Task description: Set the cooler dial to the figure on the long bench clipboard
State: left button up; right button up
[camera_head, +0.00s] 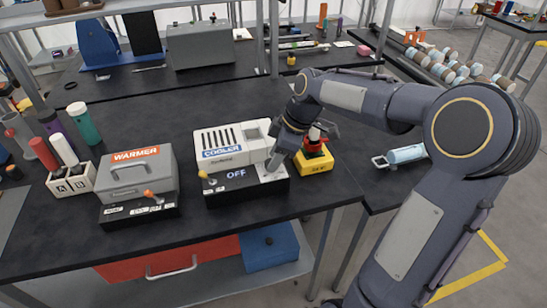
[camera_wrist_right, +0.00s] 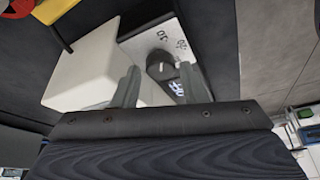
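The cooler (camera_head: 230,145) is a white box with a vented top and a blue COOLER label, on a black base marked OFF. Its dark round dial (camera_wrist_right: 160,65) shows in the right wrist view, with OFF and small figures around it, seen turned. A pale mark is on the dial, but I cannot read its setting surely. My right gripper (camera_wrist_right: 160,80) is open, its two grey fingers on either side of the dial with gaps. In the head view my right gripper (camera_head: 272,163) hides the dial. I cannot pick out the clipboard or its figure. My left gripper is out of view.
A grey warmer (camera_head: 140,172) stands left of the cooler. A yellow item with red and black parts (camera_head: 315,160) stands close right of it, beside my right wrist. Bottles and a white holder (camera_head: 72,182) are further left. The black bench (camera_head: 195,105) is clear behind.

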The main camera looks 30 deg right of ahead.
jog(key=shift+w+a+f, duration=0.1)
jog(key=shift+a+f, duration=0.05)
jog(key=shift+f, duration=0.3)
jog(key=shift+c, duration=0.5)
jog(key=c, duration=0.6)
